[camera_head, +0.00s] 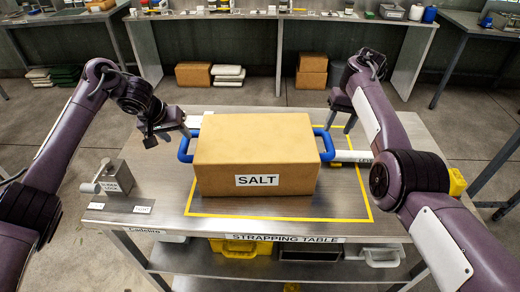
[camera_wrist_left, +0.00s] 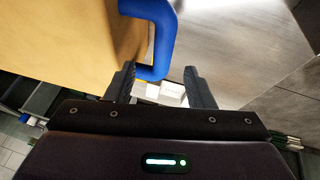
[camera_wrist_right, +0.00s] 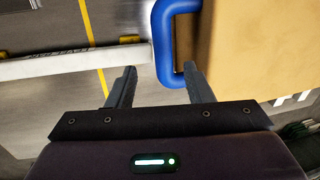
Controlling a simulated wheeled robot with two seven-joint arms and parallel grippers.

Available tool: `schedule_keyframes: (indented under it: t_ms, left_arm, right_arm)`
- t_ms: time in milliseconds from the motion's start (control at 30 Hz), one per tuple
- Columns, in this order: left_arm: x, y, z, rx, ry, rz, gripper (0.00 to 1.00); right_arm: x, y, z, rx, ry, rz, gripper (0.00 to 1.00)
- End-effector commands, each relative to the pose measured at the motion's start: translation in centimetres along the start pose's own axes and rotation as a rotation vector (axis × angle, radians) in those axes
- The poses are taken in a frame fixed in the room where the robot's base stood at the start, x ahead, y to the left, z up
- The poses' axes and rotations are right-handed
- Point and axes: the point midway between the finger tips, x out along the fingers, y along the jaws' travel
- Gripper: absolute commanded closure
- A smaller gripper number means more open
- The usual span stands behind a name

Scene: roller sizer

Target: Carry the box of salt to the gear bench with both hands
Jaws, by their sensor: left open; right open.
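The brown box of salt (camera_head: 255,155), with a white SALT label, sits on the metal strapping table (camera_head: 150,175) inside a yellow outline. A blue handle is on each side, the left handle (camera_head: 187,144) and the right handle (camera_head: 326,145). My left gripper (camera_head: 168,137) is open just left of the left handle. In the left wrist view the left handle (camera_wrist_left: 158,40) reaches between the open fingers (camera_wrist_left: 160,82). My right gripper (camera_head: 342,124) is open beside the right handle. In the right wrist view the right handle (camera_wrist_right: 163,45) lies ahead of the fingers (camera_wrist_right: 160,85), nearer the right one.
A grey metal block (camera_head: 114,180) stands at the table's left. A white bar (camera_head: 352,156) lies right of the box. Bins, one yellow (camera_head: 240,247), sit on the lower shelf. Benches (camera_head: 290,16) line the back, with floor between.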

Motion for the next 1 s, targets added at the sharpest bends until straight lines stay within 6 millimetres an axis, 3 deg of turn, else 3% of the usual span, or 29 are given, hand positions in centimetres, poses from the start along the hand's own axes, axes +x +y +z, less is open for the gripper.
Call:
schedule_keyframes:
  t_ms: [267,700,1000]
  left_arm:
    - [0.9,0.0,0.1,-0.002,-0.002,0.0,0.51]
    - [6.9,0.0,0.0,-0.002,-0.002,0.001,0.51]
    - [7.8,-0.1,0.0,0.0,0.001,-0.001,0.51]
  right_arm:
    - [0.9,0.0,0.0,-0.001,-0.001,0.0,0.53]
    - [6.9,-0.1,0.0,-0.001,-0.002,0.0,0.53]
    - [7.8,-0.1,0.0,-0.002,0.0,0.0,0.53]
